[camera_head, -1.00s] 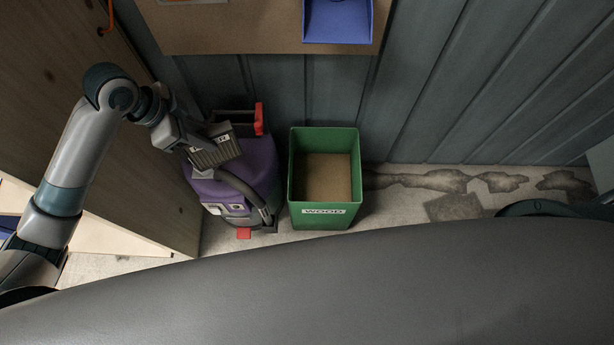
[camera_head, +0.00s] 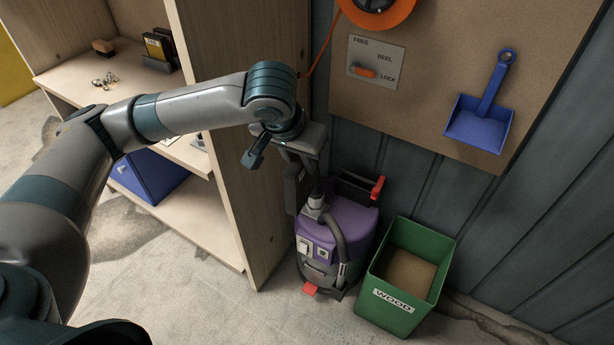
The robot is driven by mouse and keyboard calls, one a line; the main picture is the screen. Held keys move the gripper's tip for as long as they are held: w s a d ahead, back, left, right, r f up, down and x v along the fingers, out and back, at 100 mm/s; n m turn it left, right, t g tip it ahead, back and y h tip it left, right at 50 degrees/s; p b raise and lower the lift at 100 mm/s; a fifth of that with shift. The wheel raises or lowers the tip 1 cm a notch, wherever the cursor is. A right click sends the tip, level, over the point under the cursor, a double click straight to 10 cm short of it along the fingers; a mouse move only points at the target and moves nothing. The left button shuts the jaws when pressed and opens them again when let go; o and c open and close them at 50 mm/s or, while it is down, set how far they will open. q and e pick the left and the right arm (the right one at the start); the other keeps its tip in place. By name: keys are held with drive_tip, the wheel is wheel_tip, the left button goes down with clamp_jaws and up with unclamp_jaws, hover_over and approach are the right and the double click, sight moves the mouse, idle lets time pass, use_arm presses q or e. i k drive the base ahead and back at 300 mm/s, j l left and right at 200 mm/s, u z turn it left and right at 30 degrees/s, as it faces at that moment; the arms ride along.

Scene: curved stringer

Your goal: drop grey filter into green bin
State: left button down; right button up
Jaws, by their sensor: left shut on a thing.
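The green bin (camera_head: 386,303) stands on the floor at the lower right, upright, with a "WOOD" label and a brown inside bottom. I see no filter in it. My left gripper (camera_head: 304,190) points down just above the purple vacuum, to the left of the bin and higher than its rim. It is shut on the grey filter, which is mostly hidden behind the dark fingers and hard to make out from here. My right gripper is not in view.
The purple vacuum (camera_head: 350,222), with a hose and a red handle, stands close against the bin's left side. A wooden shelf unit (camera_head: 231,150) is left of it. A board with a blue dustpan (camera_head: 478,128) and an orange reel (camera_head: 375,10) hangs behind.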

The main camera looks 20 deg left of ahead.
sight(398, 278)
drive_tip(key=k+j+z, duration=0.3)
drive_tip(key=j, duration=0.15)
drive_tip(key=k+j+z, duration=0.1)
drive_tip(key=j+z, duration=0.2)
drive_tip(key=k+j+z, duration=0.25)
drive_tip(key=j, duration=0.2)
